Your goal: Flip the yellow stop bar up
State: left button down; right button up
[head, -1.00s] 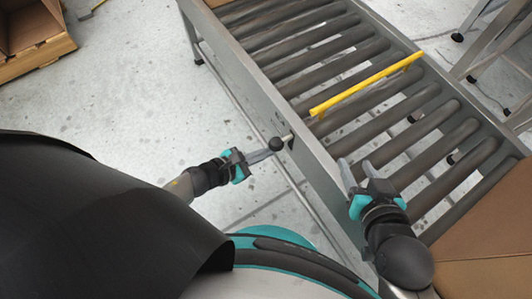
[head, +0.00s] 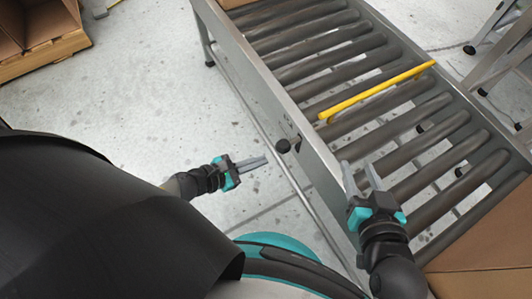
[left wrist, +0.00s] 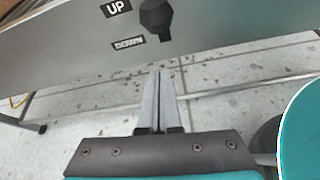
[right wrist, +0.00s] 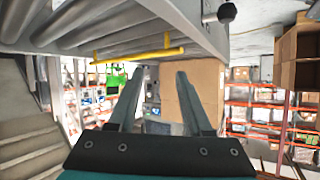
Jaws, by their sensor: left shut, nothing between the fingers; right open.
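The yellow stop bar (head: 378,91) runs across the roller conveyor, parallel to the rollers. A black-knobbed lever (head: 283,146) sticks out of the conveyor's near side; the knob (left wrist: 157,18) is beside an UP label (left wrist: 116,7) and a DOWN label (left wrist: 129,43). My left gripper (head: 265,160) is shut and empty, apart from the knob, just short of it. My right gripper (head: 359,172) is open and empty near the conveyor's side rail.
The conveyor's metal side rail (head: 256,93) runs between my left gripper and the rollers. A cardboard box (head: 485,245) is at the right end of the conveyor. An open box on a pallet (head: 40,50) is at the far left. The floor left of the conveyor is clear.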

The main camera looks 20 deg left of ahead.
jog(key=shift+s+d+f+g+h+p, duration=0.1)
jog(key=shift+d+g+h+p, duration=0.1)
jog(key=shift+d+g, duration=0.25)
jog(key=shift+s+d+f+g+h+p, duration=0.1)
jog(key=shift+d+g+h+p, duration=0.1)
jog(key=shift+d+g, duration=0.2)
pick_arm(q)
jog(key=shift+p+v, duration=0.3)
jog(key=shift+v, duration=2.55)
pick_arm(e)
jog(key=shift+s+d+f+g+h, duration=0.2)
jog(key=shift+s+d+g+h, duration=0.25)
jog(key=shift+d+g, duration=0.25)
